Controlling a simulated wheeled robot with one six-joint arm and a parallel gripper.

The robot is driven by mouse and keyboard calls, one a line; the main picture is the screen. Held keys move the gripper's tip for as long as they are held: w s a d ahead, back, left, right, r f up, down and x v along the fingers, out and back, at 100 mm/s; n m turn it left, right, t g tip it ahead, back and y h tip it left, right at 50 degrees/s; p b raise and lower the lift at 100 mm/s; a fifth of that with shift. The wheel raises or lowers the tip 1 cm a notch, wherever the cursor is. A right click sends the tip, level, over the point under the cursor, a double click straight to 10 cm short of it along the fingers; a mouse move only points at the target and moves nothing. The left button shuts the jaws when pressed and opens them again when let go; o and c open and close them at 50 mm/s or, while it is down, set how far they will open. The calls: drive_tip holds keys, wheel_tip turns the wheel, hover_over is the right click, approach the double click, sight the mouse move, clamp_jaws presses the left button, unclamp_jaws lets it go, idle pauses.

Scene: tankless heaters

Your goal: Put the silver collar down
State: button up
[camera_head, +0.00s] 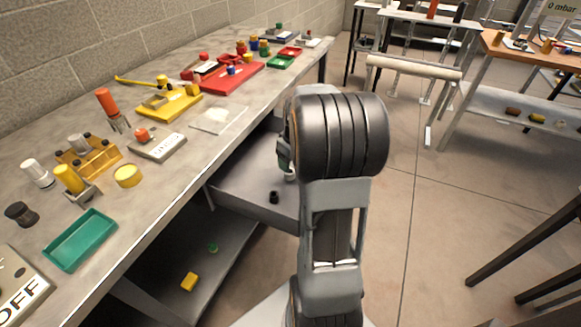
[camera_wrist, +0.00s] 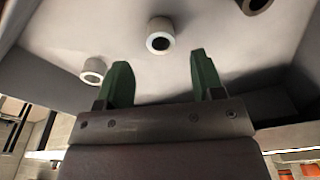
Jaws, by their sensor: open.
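My gripper (camera_wrist: 160,58) is open in the wrist view, its two green fingers apart with nothing between them. A pale silver-grey collar (camera_wrist: 160,23) with a dark bore stands just beyond the fingertips, about midway between them, on the light grey floor of a drawer (camera_wrist: 210,28). A second pale ring (camera_wrist: 97,64) lies left of the left finger. I cannot tell for sure which one is the silver collar. In the head view my arm hides most of the gripper; a small pale ring (camera_head: 291,177) shows at the arm's edge in the open grey drawer (camera_head: 240,190).
A dark ring (camera_wrist: 256,5) is at the wrist view's top edge; a black piece (camera_head: 273,197) sits in the drawer. The drawer walls stand close around the gripper. The workbench (camera_head: 190,140) above holds trays and tools. A lower shelf (camera_head: 195,262) holds small parts.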

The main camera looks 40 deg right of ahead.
wheel_tip(320, 180, up, 5)
drive_tip(key=s+a+r, duration=0.1)
drive_tip(key=s+a, duration=0.1)
drive_tip(key=a, duration=0.4)
drive_tip(key=s+a+r, duration=0.2)
drive_tip(key=a, duration=0.3)
drive_tip(key=s+a+f+m+t, duration=0.1)
drive_tip(key=s+a+f, duration=0.1)
drive_tip(key=s+a, duration=0.5)
drive_tip(key=a, duration=0.2)
drive_tip(key=shift+a+m+t+p, duration=0.3)
drive_tip(key=shift+p, duration=0.1)
wheel_tip(320, 180, up, 15)
drive_tip(key=p, duration=1.3)
drive_tip(key=shift+s+a+f+t, duration=0.15)
drive_tip(key=shift+s+a+t, duration=0.05)
drive_tip(key=shift+a+t, duration=0.1)
drive_tip(key=shift+c, duration=0.4)
